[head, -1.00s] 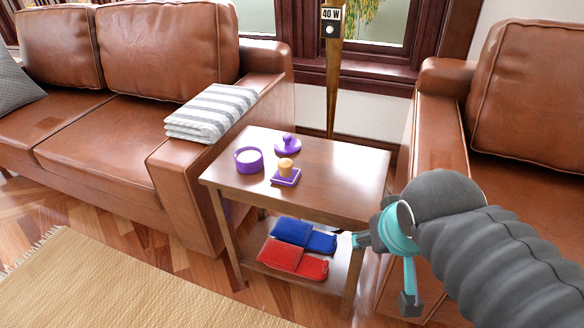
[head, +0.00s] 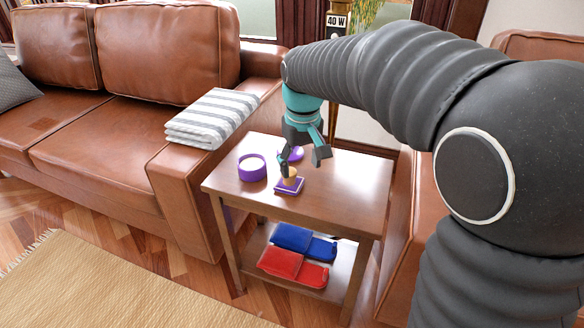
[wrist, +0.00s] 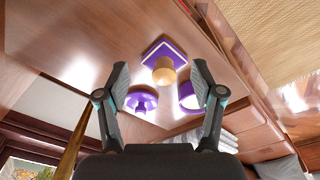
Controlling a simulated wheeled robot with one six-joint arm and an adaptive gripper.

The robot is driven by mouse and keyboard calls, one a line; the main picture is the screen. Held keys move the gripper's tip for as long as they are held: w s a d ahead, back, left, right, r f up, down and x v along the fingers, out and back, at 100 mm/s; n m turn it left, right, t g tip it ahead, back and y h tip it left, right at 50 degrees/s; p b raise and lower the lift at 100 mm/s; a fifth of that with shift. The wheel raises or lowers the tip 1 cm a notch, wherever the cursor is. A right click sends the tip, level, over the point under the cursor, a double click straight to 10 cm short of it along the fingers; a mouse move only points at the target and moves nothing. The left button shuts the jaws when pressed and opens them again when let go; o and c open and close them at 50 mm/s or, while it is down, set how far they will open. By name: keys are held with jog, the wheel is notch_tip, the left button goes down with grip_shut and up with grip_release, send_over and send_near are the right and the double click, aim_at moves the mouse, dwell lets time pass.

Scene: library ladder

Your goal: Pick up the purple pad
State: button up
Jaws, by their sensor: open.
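The purple pad (head: 289,187) is a flat square with a pale rim, lying on the side table's top. A yellow-tan wooden knob (head: 290,173) stands on it; I cannot tell whether it is fixed. In the wrist view the pad (wrist: 164,49) and knob (wrist: 163,73) lie ahead, between the finger lines. My gripper (head: 304,161) is open and empty, above the table just behind and over the pad; one finger appears close to the knob. In the wrist view the spread fingers (wrist: 160,75) flank the knob, apart from it.
A purple round bowl (head: 252,168) stands left of the pad. A purple knobbed disc (head: 296,154) lies behind, partly hidden by my gripper. The side table (head: 345,192) has bare room at right. Blue (head: 292,238) and red (head: 283,262) folded items lie on its lower shelf. Sofas flank it.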

jog(key=w+a+r, duration=0.1)
jog(key=w, duration=0.1)
jog(key=w+a+r+n, duration=0.1)
jog(key=w+r+n, duration=0.1)
jog(key=w, duration=0.1)
jog(key=shift+w+a+r+g, duration=0.1)
jog(key=shift+w+a+g, duration=0.2)
jog(key=shift+w+a, duration=0.1)
jog(key=f+n, duration=0.1)
jog(key=f, duration=0.2)
jog(key=f+b, duration=0.1)
jog(key=f, duration=0.2)
jog(key=f+n, duration=0.1)
jog(key=f, duration=0.3)
jog(key=shift+s+n+g, duration=0.3)
jog(key=shift+s, duration=0.05)
jog(key=c, duration=1.2)
jog(key=shift+c, duration=0.2)
jog(key=shift+r, duration=0.1)
notch_tip(320, 180, up, 4)
jog(key=shift+w+r, duration=0.1)
jog(key=s+d+r, duration=0.3)
jog(key=d+r, duration=0.3)
jog(key=d, duration=0.5)
jog(key=shift+d+r, duration=0.2)
jog(key=shift+r, duration=0.1)
